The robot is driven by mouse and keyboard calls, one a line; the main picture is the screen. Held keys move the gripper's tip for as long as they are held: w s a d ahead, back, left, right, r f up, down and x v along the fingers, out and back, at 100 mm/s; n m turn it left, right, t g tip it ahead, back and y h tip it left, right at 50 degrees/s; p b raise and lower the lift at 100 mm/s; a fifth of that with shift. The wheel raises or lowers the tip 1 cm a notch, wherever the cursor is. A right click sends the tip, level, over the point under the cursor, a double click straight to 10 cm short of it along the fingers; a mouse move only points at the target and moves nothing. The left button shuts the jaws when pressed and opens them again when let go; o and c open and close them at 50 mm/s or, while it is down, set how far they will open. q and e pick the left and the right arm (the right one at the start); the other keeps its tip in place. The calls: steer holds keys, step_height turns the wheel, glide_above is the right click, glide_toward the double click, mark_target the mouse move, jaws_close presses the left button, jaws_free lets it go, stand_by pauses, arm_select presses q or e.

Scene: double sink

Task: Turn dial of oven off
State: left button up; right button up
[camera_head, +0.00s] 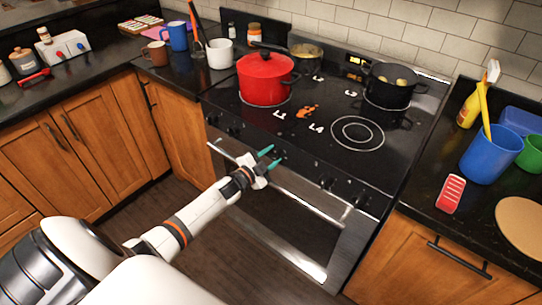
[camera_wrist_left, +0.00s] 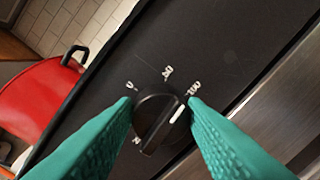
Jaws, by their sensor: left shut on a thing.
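The oven (camera_head: 292,232) stands in the middle of the head view, with a row of black dials on the dark panel below its cooktop. My left gripper (camera_head: 271,157) reaches that panel, its two teal fingers pointing at it. In the left wrist view the teal fingers of my left gripper (camera_wrist_left: 161,104) are on either side of a black dial (camera_wrist_left: 154,122) and shut on it. The dial's white mark points up and right, near the printed 100. Its lower part is partly hidden in shadow. My right gripper is not in view.
A red pot (camera_head: 265,78) and a black pot (camera_head: 389,87) stand on the cooktop. A steel handle bar (camera_head: 300,194) runs across the oven front below the dials. Mugs, a blue cup (camera_head: 490,154) and other items stand on the side counters. The floor in front is clear.

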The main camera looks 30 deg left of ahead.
arm_select(q)
steer(key=n, duration=0.4)
steer(key=shift+a, duration=0.15)
steer(key=n, duration=0.4)
steer(key=shift+f, duration=0.1)
steer(key=shift+a+f+n+t+b, duration=0.1)
steer(key=shift+n+t+b, duration=0.3)
steer(key=shift+n, duration=1.6)
steer(key=shift+n+t+b, duration=0.1)
steer(key=shift+n+b, duration=0.6)
steer(key=shift+n, duration=1.3)
steer(key=o, duration=1)
steer(key=shift+c, duration=0.2)
steer(key=shift+s, duration=0.1)
